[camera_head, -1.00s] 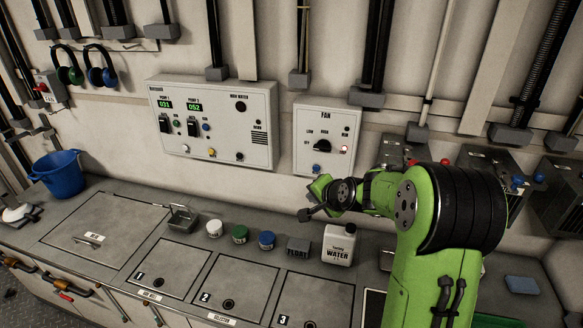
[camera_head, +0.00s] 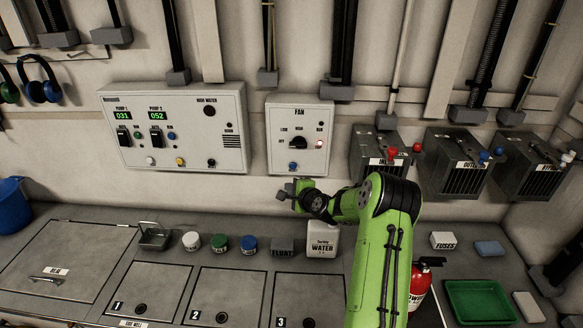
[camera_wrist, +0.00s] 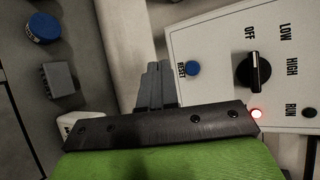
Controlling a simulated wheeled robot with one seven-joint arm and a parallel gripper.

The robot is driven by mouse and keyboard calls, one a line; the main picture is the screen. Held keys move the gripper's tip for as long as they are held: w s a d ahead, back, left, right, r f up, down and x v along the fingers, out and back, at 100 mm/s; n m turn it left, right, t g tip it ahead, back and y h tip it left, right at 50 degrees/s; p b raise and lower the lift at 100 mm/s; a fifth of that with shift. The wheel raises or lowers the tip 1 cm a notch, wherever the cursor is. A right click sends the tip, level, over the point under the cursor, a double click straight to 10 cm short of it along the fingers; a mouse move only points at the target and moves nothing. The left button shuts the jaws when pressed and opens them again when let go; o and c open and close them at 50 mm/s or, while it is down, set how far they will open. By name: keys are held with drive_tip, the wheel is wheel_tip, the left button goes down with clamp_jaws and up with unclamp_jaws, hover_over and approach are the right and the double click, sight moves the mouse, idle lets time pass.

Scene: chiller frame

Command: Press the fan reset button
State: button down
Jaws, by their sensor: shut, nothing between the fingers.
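The fan panel (camera_head: 279,130) is a pale box on the wall with a black knob and a lit red lamp. Its blue reset button (camera_head: 293,167) sits at the lower left of the box. The button also shows in the wrist view (camera_wrist: 193,68), beside the word RESET, unobstructed. My gripper (camera_head: 283,192) is just below the panel in the head view, slightly left of the button. In the wrist view, its grey fingers (camera_wrist: 158,70) are shut and empty, to the left of the button. They appear apart from it; the exact gap is unclear.
A white water jug (camera_head: 323,242), a grey float block (camera_head: 282,246) and several small jars (camera_head: 220,243) stand on the counter below. The pump panel (camera_head: 190,98) is to the left. Grey boxes with coloured knobs (camera_head: 378,150) are to the right.

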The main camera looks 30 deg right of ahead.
sight(293, 166)
drive_tip(key=w+d, duration=0.1)
drive_tip(key=w, duration=0.1)
drive_tip(key=w+d, duration=0.3)
drive_tip(key=w, duration=0.1)
drive_tip(key=shift+w+d, duration=0.1)
drive_tip(key=shift+d, duration=0.25)
drive_tip(key=shift+b, duration=0.3)
idle(1.4)
drive_tip(key=shift+w+d, duration=0.25)
drive_tip(key=shift+w, duration=0.1)
drive_tip(key=shift+w+d+b, duration=0.3)
drive_tip(key=shift+w+b, duration=0.05)
idle(0.6)
drive_tip(key=shift+s+a, duration=0.55)
drive_tip(key=shift+s, duration=0.2)
